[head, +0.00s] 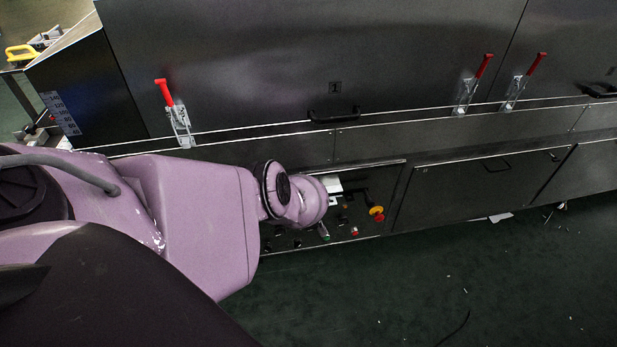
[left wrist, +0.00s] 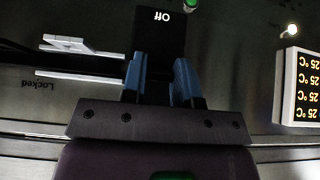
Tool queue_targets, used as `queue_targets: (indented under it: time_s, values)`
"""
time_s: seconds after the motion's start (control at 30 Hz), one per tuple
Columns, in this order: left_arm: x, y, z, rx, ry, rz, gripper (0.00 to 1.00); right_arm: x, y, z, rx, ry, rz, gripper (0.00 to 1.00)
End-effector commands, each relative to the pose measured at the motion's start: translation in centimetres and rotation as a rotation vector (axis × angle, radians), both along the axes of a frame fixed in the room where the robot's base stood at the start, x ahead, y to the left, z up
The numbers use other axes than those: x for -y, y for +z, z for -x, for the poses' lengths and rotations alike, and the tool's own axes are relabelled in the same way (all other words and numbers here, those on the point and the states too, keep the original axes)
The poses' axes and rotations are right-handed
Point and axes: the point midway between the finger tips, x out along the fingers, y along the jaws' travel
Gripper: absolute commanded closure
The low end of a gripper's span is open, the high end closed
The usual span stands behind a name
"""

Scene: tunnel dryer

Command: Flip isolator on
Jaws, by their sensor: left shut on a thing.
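The isolator (left wrist: 161,38) shows in the left wrist view as a black part with the word "Off" on it, upside down in the picture. My left gripper (left wrist: 160,88) has its two blue fingers on either side of the dark part below that word and is shut on it. The finger tips touch the black part; its exact shape between them is dark and hard to make out. In the head view my purple left arm reaches to the low control panel (head: 342,230) and its wrist hides much of it. My right gripper is in neither view.
A red and yellow knob (head: 376,211) sits beside my wrist. A white temperature display (left wrist: 300,86) and a "Locked" marking (left wrist: 38,84) with white bars flank the gripper. Red-handled clamps (head: 166,92) line the dryer above. The dark floor (head: 440,280) in front is mostly clear.

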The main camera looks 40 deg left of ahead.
Motion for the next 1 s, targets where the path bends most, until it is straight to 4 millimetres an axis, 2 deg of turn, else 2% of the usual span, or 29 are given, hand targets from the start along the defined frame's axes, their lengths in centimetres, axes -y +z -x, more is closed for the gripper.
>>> queue_targets:
  time_s: [0.03, 0.17, 0.93, 0.97, 1.0]
  values:
    - [-0.65, 0.37, -0.10, -0.007, 0.010, 0.007, 0.96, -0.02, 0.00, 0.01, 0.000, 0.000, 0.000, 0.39]
    - [-0.77, 0.48, -0.12, -0.033, 0.008, 0.035, 0.96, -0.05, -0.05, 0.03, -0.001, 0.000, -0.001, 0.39]
    - [-0.78, 0.76, -0.30, -0.062, 0.000, 0.077, 0.96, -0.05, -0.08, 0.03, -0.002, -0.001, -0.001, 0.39]
    - [-0.78, 0.77, -0.30, -0.062, 0.000, 0.077, 0.69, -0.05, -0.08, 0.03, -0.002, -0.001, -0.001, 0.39]
    - [-0.75, 0.76, -0.30, -0.062, 0.000, 0.077, 0.63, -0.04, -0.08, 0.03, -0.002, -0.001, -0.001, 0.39]
